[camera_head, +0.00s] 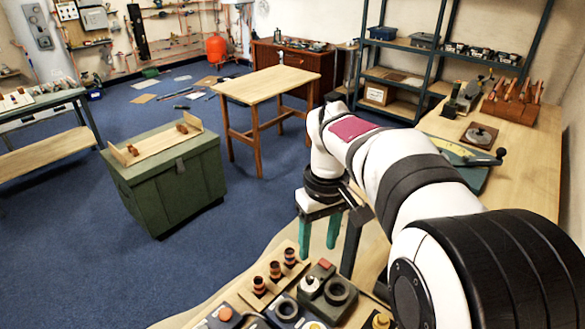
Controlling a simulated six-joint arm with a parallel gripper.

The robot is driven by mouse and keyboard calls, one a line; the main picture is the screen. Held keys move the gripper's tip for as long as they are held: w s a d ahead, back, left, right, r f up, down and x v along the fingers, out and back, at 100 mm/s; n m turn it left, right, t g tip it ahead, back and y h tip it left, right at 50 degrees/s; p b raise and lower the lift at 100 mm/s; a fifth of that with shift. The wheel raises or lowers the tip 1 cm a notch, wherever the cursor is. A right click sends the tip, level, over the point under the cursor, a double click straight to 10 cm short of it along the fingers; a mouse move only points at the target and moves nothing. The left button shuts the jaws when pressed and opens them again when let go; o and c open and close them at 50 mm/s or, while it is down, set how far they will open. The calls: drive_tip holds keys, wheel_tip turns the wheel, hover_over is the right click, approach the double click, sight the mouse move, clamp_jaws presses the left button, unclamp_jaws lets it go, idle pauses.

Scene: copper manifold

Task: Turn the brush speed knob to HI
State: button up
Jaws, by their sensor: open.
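My gripper (318,248) points down with its two teal fingers apart and nothing between them. It hangs near the edge of the wooden workbench, behind a group of small devices at the bottom of the view. One grey device (323,287) there has a red part on top and dark and pale round parts. A dark box beside it carries a round black ring (286,308). An orange round button (225,314) sits on a unit at the lower left. No label or HI mark is legible, so I cannot tell which part is the brush speed knob or its setting.
Several copper fittings (275,270) stand on a wooden strip close to my gripper. A yellow-topped part (381,321) is beside my arm. A green chest (170,185) and a small wooden table (266,84) stand on the blue floor beyond. My arm covers part of the bench.

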sight(310, 276)
drive_tip(key=w+f+n, duration=0.2)
drive_tip(key=w+f, duration=0.1)
drive_tip(key=w, duration=0.3)
drive_tip(key=f, duration=1.4)
drive_tip(key=shift+s+a+f, duration=0.1)
drive_tip(key=shift+s+f, duration=0.1)
drive_tip(key=shift+f, duration=0.2)
clamp_jaws()
